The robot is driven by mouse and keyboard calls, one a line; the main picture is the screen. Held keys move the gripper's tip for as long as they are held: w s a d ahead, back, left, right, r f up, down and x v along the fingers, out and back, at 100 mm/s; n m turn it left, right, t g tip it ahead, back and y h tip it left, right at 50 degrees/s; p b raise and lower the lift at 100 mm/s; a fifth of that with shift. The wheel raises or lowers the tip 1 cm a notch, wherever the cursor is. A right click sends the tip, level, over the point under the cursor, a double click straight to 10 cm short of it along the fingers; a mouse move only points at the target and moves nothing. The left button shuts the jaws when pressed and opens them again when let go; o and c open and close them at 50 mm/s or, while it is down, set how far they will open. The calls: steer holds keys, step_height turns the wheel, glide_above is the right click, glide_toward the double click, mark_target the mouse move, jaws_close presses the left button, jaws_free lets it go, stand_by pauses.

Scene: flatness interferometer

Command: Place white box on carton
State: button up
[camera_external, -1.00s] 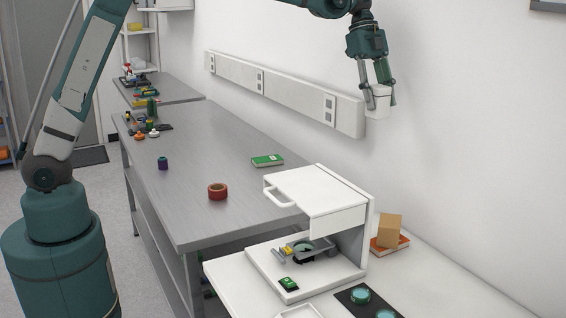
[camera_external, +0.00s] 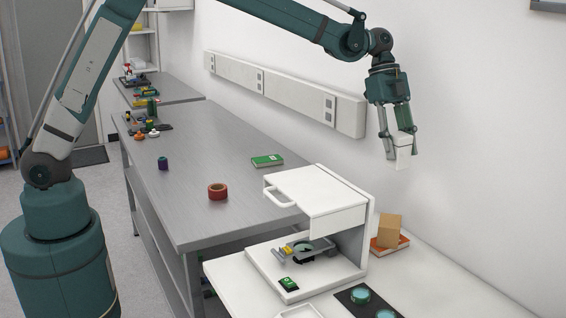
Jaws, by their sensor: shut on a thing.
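My gripper (camera_external: 396,138) is shut on the white box (camera_external: 402,158) and holds it in the air near the wall. The box hangs a little tilted between the fingers, which hide part of it. The carton (camera_external: 389,229) is a small tan-brown box. It stands on an orange-red book-like thing (camera_external: 404,243) on the white table, well below the white box. Clear space separates the white box from the carton.
A white interferometer housing (camera_external: 318,200) with a handle stands left of the carton, its front open. A black tray (camera_external: 352,297) with teal round parts lies in front. A grey bench (camera_external: 190,200) holds red tape (camera_external: 218,191) and a green box (camera_external: 267,160).

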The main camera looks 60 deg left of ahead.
glide_above(383, 217)
step_height(383, 217, down, 7)
steer(key=shift+f, duration=0.15)
steer(key=shift+w, duration=0.1)
steer(key=shift+f, duration=3.1)
steer(key=shift+f, duration=0.1)
steer(key=shift+f+p, duration=0.3)
steer(key=shift+f, duration=1.45)
steer(key=shift+f, duration=0.15)
steer(key=o, duration=1)
steer(key=shift+c, duration=0.2)
steer(key=shift+r, duration=0.2)
